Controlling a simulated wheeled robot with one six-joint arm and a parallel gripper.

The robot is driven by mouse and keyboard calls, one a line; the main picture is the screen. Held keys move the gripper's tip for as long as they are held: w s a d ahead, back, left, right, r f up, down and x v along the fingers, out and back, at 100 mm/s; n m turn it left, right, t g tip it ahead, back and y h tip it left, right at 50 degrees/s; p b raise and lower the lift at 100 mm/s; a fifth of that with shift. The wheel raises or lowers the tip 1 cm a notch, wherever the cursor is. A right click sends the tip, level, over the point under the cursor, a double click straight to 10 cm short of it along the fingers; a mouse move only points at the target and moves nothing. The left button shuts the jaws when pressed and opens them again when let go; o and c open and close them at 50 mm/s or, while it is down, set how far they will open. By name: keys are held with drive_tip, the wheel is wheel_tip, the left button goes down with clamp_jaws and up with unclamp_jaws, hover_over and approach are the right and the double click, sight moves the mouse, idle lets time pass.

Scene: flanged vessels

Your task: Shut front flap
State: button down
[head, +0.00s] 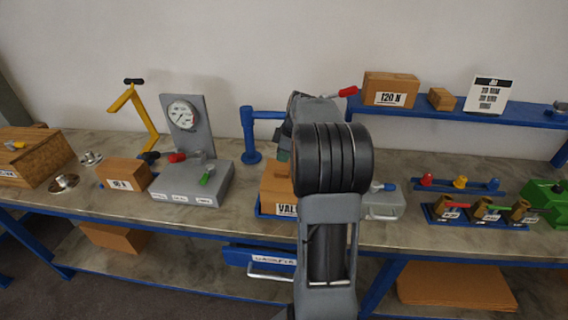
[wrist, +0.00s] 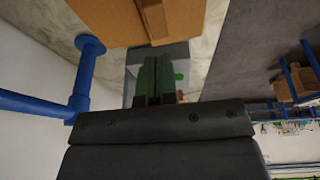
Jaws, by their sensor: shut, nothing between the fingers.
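A cardboard box (head: 270,203) with a label starting "VAL" stands on the bench, largely hidden behind my arm in the head view. Brown cardboard (wrist: 110,18) fills the top of the wrist view, just beyond my fingertips, with a narrow brown strip (wrist: 153,18) on it. I cannot tell which panel is the front flap or how far it stands open. My gripper (wrist: 153,62) has green fingers held together, with nothing between them. Whether the fingertips touch the cardboard is unclear.
A blue post (head: 249,135) with a side bar stands behind. A grey case (head: 384,205) is to the right. A blue drawer (head: 250,257) hangs below the bench edge. A blue shelf (head: 425,113) is at upper right.

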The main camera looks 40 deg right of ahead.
sight(280, 171)
drive_tip(key=shift+w+d+f+p, duration=0.1)
drive_tip(key=shift+f+p, duration=0.1)
drive_tip(key=shift+f, duration=0.85)
drive_tip(key=shift+w+d+f+p, duration=0.1)
drive_tip(key=shift+f+p, duration=0.05)
drive_tip(key=shift+f, duration=0.9)
drive_tip(key=shift+a, duration=0.1)
